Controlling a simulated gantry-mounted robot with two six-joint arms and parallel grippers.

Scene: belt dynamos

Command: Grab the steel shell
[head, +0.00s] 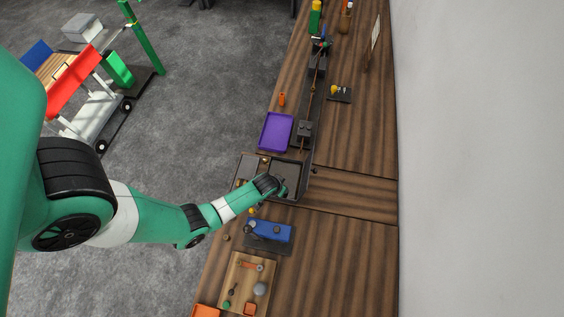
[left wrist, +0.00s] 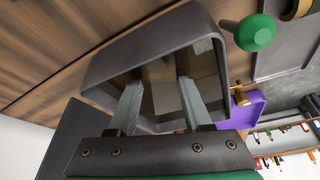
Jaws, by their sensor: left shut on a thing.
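In the left wrist view the steel shell (left wrist: 210,62) is a dark grey, hollow, rectangular frame with rounded corners, open through the middle. My left gripper (left wrist: 160,90) is shut on it, its two grey fingers standing apart across the shell's near side. Where the fingers touch the shell is partly hidden by the gripper body. In the head view my left gripper (head: 281,191) is over the dark tray (head: 297,196) on the bench, and the shell cannot be told apart from it there. My right gripper is not in view.
A purple tray (head: 276,131) lies beyond the gripper, a blue block (head: 270,231) nearer. A wooden board (head: 238,284) with small parts lies at the near end. A green knob (left wrist: 255,32) shows close to the shell.

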